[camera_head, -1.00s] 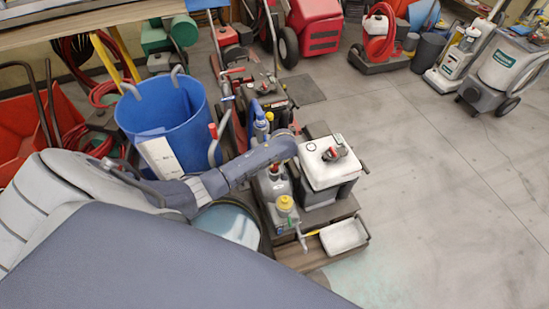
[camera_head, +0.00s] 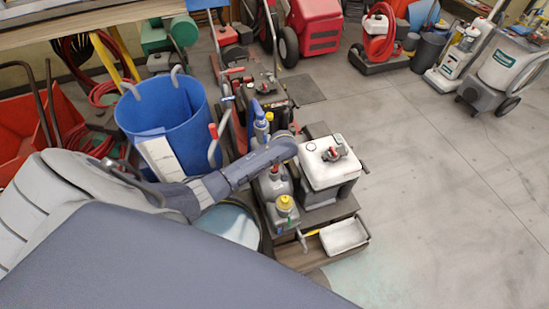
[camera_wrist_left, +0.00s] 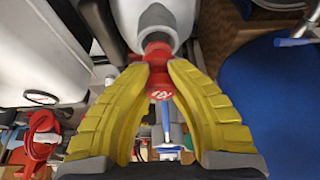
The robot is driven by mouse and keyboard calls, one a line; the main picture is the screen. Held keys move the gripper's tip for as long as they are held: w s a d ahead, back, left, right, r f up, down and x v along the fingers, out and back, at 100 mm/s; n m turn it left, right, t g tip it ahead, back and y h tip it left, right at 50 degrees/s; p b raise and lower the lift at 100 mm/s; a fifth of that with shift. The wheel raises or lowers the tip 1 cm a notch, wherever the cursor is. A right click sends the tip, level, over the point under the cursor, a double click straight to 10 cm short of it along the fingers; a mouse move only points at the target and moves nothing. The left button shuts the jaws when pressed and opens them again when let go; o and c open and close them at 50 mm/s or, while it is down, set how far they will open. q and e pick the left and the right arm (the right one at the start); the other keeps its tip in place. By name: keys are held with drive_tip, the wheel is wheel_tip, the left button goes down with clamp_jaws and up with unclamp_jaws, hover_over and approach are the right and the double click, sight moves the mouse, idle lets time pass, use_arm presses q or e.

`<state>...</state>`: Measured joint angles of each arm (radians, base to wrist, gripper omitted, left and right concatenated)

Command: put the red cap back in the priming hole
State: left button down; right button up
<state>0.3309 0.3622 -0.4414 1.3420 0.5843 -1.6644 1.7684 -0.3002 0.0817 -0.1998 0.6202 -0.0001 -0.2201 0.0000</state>
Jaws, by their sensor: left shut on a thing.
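The red cap (camera_wrist_left: 158,84) is between the yellow fingers of my left gripper (camera_wrist_left: 159,66), which is shut on it, in the left wrist view. The cap's far end meets a grey round collar (camera_wrist_left: 158,40) on a pale housing. I cannot tell whether the cap is seated in the hole or only touches its rim; the opening is hidden. In the head view my left arm reaches over the grey pump (camera_head: 272,184), beside the white-topped unit (camera_head: 324,168). My right gripper is not in view.
A blue bin (camera_head: 178,120) is left of the arm. Red machines stand behind the pump. The floor (camera_head: 440,190) to the right is clear.

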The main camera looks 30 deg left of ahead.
use_arm(q)
drive_tip(key=shift+f, duration=1.65)
drive_tip(key=c, duration=1.3)
unclamp_jaws()
